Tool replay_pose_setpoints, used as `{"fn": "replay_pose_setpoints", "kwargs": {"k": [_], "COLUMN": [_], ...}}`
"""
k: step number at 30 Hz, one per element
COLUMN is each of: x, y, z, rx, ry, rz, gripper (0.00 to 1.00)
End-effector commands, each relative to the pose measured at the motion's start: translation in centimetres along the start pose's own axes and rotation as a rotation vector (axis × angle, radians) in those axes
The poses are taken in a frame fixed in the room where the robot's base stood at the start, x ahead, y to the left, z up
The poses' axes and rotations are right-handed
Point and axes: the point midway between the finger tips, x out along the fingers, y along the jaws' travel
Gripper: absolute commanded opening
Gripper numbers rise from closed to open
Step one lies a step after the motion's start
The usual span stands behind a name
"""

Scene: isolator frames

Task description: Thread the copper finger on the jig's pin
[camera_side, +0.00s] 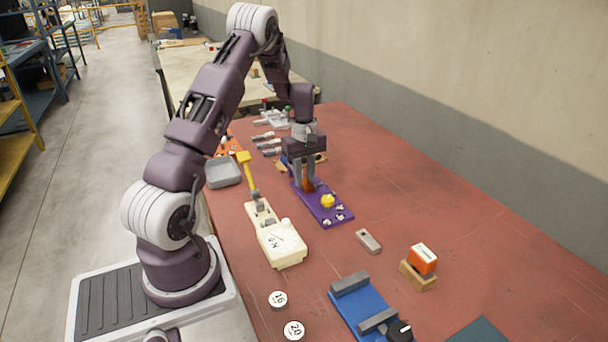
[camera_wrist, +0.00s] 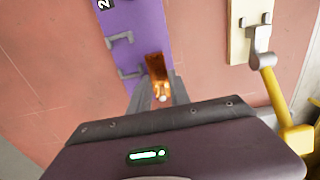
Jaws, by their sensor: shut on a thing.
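My gripper (camera_side: 304,188) points down over the far part of the purple jig (camera_side: 333,216). It is shut on the copper finger (camera_side: 309,185), a small orange-brown strip between the fingertips. In the wrist view the copper finger (camera_wrist: 156,66) sticks out past the fingertips of my gripper (camera_wrist: 160,92), over or against the edge of the purple jig (camera_wrist: 140,16). A small bright spot shows on the copper; I cannot tell if it is a hole or the pin. I cannot make out the jig's pin, nor whether the copper touches the jig.
The jig carries a yellow knob (camera_side: 328,201) and grey brackets (camera_wrist: 120,39). A cream fixture with a yellow lever (camera_side: 248,172) stands close on the left. A grey tray (camera_side: 223,173) lies behind it.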

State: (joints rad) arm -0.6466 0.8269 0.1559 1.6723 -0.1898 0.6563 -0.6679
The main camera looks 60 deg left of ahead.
Motion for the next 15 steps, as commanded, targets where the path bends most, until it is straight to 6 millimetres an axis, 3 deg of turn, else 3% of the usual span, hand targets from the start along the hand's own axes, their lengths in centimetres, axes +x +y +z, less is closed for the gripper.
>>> {"fn": "replay_pose_setpoints", "kwargs": {"k": [3, 4, 7, 15], "x": [0.29, 0.26, 0.25, 0.25], "y": [-0.01, 0.0, 0.0, -0.02], "z": [0.01, 0.0, 0.01, 0.02], "rx": [0.0, 0.0, 0.0, 0.0], "ry": [0.0, 0.0, 0.0, -0.001], "rz": [0.0, 0.0, 0.0, -0.001], "gripper": [0.0, 0.29, 0.49, 0.49]}}
